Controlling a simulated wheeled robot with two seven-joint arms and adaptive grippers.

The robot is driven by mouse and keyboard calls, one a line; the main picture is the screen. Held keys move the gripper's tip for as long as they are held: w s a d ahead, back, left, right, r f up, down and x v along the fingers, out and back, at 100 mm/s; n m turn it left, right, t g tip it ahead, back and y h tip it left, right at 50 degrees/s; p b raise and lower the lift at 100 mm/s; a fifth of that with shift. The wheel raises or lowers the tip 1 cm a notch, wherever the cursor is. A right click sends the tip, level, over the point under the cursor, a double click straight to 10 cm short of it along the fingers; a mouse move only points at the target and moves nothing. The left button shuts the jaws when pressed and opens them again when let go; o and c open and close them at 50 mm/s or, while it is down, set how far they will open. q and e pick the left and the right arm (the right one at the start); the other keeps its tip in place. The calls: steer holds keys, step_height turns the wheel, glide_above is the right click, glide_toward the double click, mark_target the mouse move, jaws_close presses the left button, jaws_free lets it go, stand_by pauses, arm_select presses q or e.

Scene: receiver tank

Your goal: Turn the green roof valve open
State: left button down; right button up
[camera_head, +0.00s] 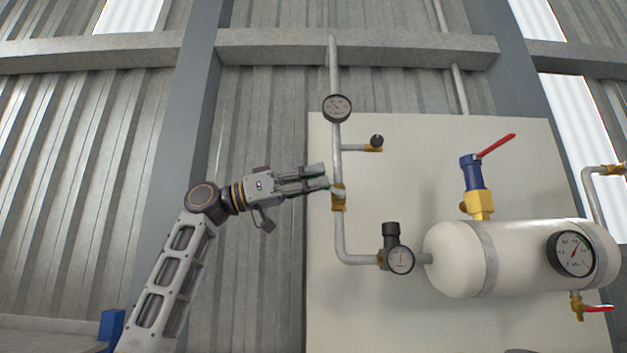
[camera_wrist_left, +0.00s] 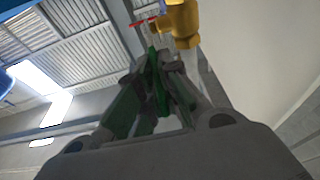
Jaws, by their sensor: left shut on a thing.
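The brass valve body (camera_head: 338,197) sits on the vertical grey pipe at the left of the pale panel. Its green handle (camera_head: 324,187) points left and is mostly hidden by the fingers. My left gripper (camera_head: 325,177) reaches in from the left and is shut on this handle. In the left wrist view, the fingers (camera_wrist_left: 160,78) close around the green handle (camera_wrist_left: 152,56), just below a brass fitting (camera_wrist_left: 183,24). My right gripper is in neither view.
A gauge (camera_head: 337,108) and a small side tap (camera_head: 375,143) sit above the valve. A regulator (camera_head: 391,241) and a white tank (camera_head: 462,258) are at lower right. A red lever (camera_head: 496,146) tops a blue valve (camera_head: 472,173). Left of the panel is corrugated wall.

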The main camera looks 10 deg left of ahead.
arm_select(q)
steer(key=c, duration=1.6)
jaws_free()
steer(key=shift+a, duration=0.1)
steer(key=v, duration=1.1)
steer(key=shift+a, duration=0.4)
steer(key=shift+s+f, duration=0.1)
steer(key=shift+f, duration=0.05)
